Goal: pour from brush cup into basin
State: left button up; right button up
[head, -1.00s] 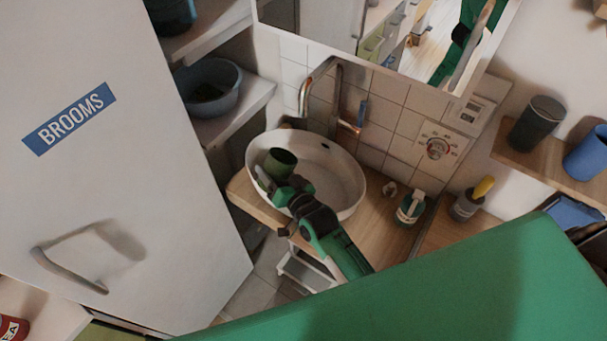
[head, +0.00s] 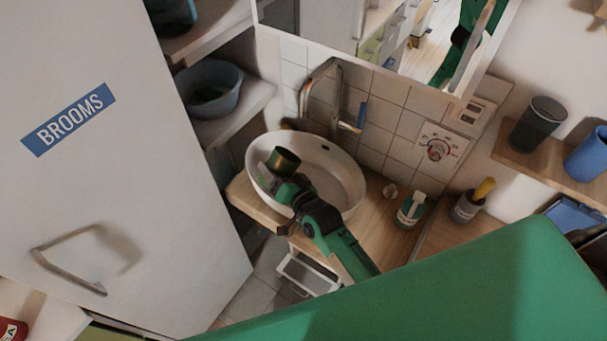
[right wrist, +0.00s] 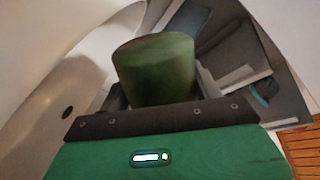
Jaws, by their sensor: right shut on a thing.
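The green brush cup (head: 284,159) is held over the left part of the white basin (head: 340,180), in the head view. It looks tilted, and its dark open mouth shows. My right gripper (head: 279,177) is shut on it. In the right wrist view the cup (right wrist: 155,70) sits between the fingers (right wrist: 160,97), and the pale basin (right wrist: 65,90) curves at the left. I cannot see anything coming out of the cup. My left gripper is not in view.
A faucet (head: 337,95) stands behind the basin. A soap bottle (head: 411,209) and a grey container with a yellow top (head: 470,203) stand at the right. A white cabinet marked BROOMS (head: 170,200) fills the left. Shelves hold a blue-grey bowl (head: 212,92).

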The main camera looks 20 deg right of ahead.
jog(key=shift+r, duration=0.2)
jog(key=shift+f+m+b, duration=0.3)
jog(key=shift+m+b, duration=0.25)
jog(key=shift+m, duration=0.35)
jog(key=shift+r+m+g, duration=0.3)
jog(key=shift+r+m, duration=0.25)
jog(key=shift+m, duration=0.25)
dwell(0.6)
jog(key=shift+d+f+m+y+b, duration=0.15)
jog(key=shift+f+m+y+b, duration=0.2)
jog(key=shift+m+b, duration=0.4)
dwell(0.8)
jog(key=shift+w+d+f+m, duration=0.2)
jog(key=shift+w+d+m, duration=0.15)
jog(key=shift+d+m, duration=0.4)
dwell(0.6)
jog(key=shift+w+d+f+m+y+p, duration=0.15)
jog(key=shift+f+m+y+p, duration=0.15)
jog(key=shift+m, duration=0.5)
dwell(0.5)
jog(key=shift+d+r+m+p, duration=0.15)
jog(key=shift+m+p, duration=0.15)
dwell(0.3)
